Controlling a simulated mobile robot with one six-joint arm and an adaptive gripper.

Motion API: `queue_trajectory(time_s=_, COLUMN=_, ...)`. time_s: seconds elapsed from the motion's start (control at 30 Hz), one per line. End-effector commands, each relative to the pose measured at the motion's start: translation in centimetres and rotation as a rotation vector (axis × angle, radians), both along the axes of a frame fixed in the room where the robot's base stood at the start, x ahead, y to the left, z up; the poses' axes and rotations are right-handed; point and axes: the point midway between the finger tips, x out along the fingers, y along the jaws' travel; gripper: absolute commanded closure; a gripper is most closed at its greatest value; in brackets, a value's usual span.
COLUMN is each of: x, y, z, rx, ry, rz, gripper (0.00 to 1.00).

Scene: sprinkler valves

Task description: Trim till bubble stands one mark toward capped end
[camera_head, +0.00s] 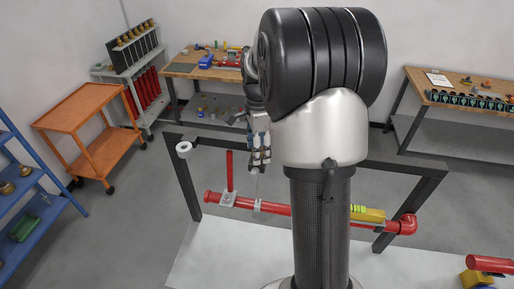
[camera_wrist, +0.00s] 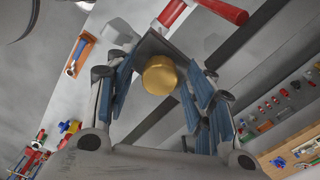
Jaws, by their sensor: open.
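A red pipe (camera_head: 300,209) runs across a dark frame, with an elbow (camera_head: 405,225) at its right end and a blunt left end. A yellow level (camera_head: 368,213) with a green vial sits on the pipe near the elbow, partly behind my arm; its bubble is too small to read. My gripper (camera_head: 260,160) points down above the pipe's left part, near a grey clamp (camera_head: 264,206). In the wrist view my open gripper (camera_wrist: 158,92) has a round brass-coloured knob (camera_wrist: 161,74) between its blue-padded fingers. I cannot tell whether they touch it. The red pipe also shows there (camera_wrist: 213,9).
A red upright pipe (camera_head: 229,171) and another clamp (camera_head: 228,199) stand left of my gripper. The dark frame (camera_head: 186,190) surrounds the pipe. An orange cart (camera_head: 88,130) and blue shelf (camera_head: 30,205) stand left.

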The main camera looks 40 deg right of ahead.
Motion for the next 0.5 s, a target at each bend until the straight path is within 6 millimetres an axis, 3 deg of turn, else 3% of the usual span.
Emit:
queue_trajectory(time_s=0.17, x=0.0, y=0.0, z=0.8, rx=0.000, ry=-0.001, rz=0.001, gripper=0.51)
queue_trajectory(time_s=0.5, x=0.1, y=0.0, z=5.7, rx=-0.002, ry=-0.004, rz=0.001, gripper=0.51)
